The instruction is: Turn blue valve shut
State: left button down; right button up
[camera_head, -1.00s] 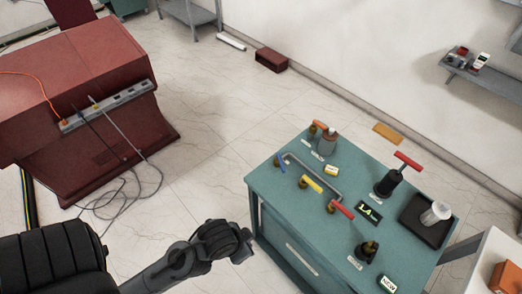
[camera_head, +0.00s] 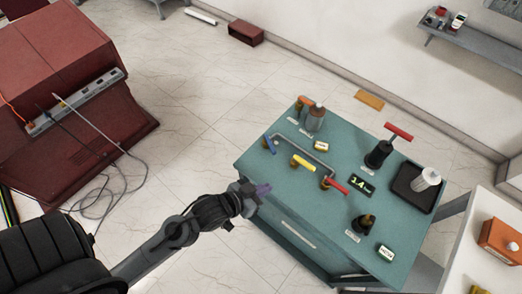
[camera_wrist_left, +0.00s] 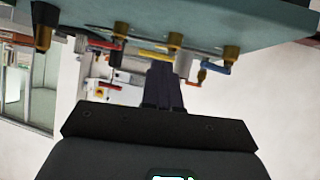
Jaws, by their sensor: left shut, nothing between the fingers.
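The blue valve (camera_head: 269,144) has a blue lever handle and a brass body, near the left edge of the teal table (camera_head: 345,215). In the left wrist view the blue handle (camera_wrist_left: 216,68) hangs inverted beside its brass body, right of the gripper fingers. My left gripper (camera_head: 262,189) is shut and empty, at the table's front-left edge, apart from the valve and nearer the camera. Its closed fingers (camera_wrist_left: 162,85) show in the left wrist view. My right gripper is not in view.
A yellow valve (camera_head: 303,163) and a red valve (camera_head: 335,185) stand beside the blue one along a grey pipe. Clear floor lies left of the table.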

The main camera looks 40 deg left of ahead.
pick_arm(q)
jog(key=w+a+t+h, duration=0.2)
jog(key=t, duration=0.1)
jog(key=m+t+h+b, duration=0.1)
jog(key=m+h+b, duration=0.2)
jog(key=m+h, duration=0.1)
send_near(270, 145)
jog(key=x, duration=0.3)
jog(key=b+x, duration=0.1)
jog(key=shift+d+f, duration=0.4)
jog(key=shift+d, duration=0.05)
jog(key=shift+x, duration=0.95)
